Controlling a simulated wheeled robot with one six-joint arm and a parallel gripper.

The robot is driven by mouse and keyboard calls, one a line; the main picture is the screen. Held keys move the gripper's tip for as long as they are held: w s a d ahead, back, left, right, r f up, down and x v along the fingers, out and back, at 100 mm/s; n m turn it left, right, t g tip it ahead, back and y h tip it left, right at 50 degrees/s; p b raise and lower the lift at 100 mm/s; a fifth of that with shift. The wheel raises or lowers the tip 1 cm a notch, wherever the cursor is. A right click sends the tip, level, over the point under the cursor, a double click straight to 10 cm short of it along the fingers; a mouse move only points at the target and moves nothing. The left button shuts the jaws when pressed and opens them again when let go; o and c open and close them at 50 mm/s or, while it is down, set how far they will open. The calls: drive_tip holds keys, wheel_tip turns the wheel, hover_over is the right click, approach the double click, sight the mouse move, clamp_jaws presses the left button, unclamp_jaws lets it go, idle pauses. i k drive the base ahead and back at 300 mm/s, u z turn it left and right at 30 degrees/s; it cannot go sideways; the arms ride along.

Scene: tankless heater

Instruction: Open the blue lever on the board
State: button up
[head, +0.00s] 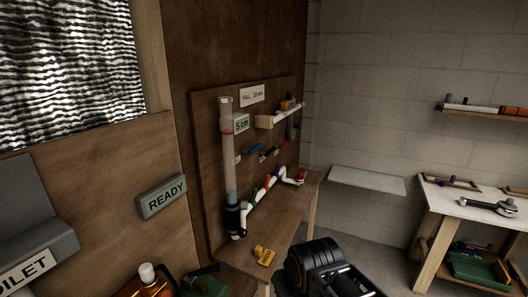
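The wooden board (208,140) leans upright against the brown wall in the middle of the head view. A small blue lever (254,149) sits on it, right of the clear vertical tube (227,150). A dark red lever (266,155) is just to its right and lower. Whether the blue lever is open or shut is too small to tell. Black parts of my arm, perhaps with my gripper (335,268), show at the bottom centre, in front of and below the board, apart from the lever. I cannot make out the fingertips.
A white pipe (262,192) with several coloured valve handles runs low across the board. A yellow tag (264,256) lies on the wooden bench (238,258). A white-topped table (455,202) with tools stands at right. A READY sign (162,197) is at left.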

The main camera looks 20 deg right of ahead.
sight(258, 146)
drive_tip(key=u, duration=0.25)
drive_tip(key=k, duration=0.2)
drive_tip(key=z, duration=0.3)
drive_tip(key=i, duration=1.1)
drive_tip(key=u, duration=0.7)
